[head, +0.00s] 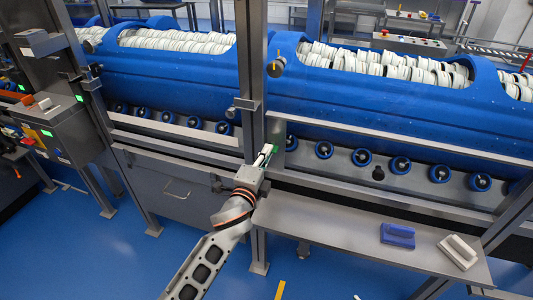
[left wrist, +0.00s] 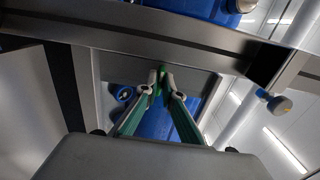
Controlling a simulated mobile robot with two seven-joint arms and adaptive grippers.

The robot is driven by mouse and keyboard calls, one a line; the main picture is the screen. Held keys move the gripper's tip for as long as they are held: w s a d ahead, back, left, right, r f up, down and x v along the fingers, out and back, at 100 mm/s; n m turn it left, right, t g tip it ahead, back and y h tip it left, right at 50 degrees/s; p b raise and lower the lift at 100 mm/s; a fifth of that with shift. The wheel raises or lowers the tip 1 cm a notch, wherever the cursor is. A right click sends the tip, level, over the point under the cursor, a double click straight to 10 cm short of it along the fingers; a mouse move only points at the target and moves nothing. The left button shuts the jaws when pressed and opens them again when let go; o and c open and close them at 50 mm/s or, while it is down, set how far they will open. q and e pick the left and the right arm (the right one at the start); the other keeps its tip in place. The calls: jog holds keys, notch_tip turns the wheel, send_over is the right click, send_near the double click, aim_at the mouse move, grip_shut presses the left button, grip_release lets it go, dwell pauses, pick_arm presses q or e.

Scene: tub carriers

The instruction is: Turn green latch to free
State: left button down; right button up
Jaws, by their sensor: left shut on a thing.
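The green latch (head: 275,149) is a small green piece by the upright grey post, at the level of the rail under the blue tubs. It also shows in the left wrist view (left wrist: 159,84), between the fingertips. My left gripper (head: 266,153) reaches up to it from below and is shut on it. In the left wrist view the two fingers (left wrist: 163,78) close in from both sides and hide part of the latch. I cannot tell which way the latch is turned. My right gripper is in no view.
Two blue tubs (head: 390,99) full of white pieces lie behind grey posts and rails, above blue-rimmed rollers (head: 362,157). A grey shelf (head: 330,222) at right holds a blue block (head: 398,236) and a pale block (head: 459,252). A control box (head: 55,130) stands at left.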

pick_arm(q)
jog(key=shift+r, duration=0.15)
dwell(0.3)
jog(key=c, duration=2.2)
grip_release()
jog(key=shift+a, duration=0.1)
jog(key=shift+o, duration=0.2)
jog(key=shift+w, duration=0.1)
jog(key=v, duration=1.2)
jog(key=s+a+f+n+g+y, duration=0.1)
jog(key=s+a+f+n+g, duration=0.1)
jog(key=s+a+f+n, duration=0.3)
jog(key=s+a+f+n+g+y, duration=0.1)
jog(key=s+a+f+n, duration=0.4)
jog(key=s+f, duration=0.6)
jog(key=s+a+f+n+g+y, duration=0.1)
jog(key=s+a+f+n+g, duration=0.2)
jog(key=f, duration=0.7)
jog(key=s+a+n, duration=0.2)
jog(key=s+n, duration=0.2)
jog(key=s, duration=0.1)
jog(key=shift+a+f+n+g, duration=0.3)
jog(key=shift+a, duration=0.05)
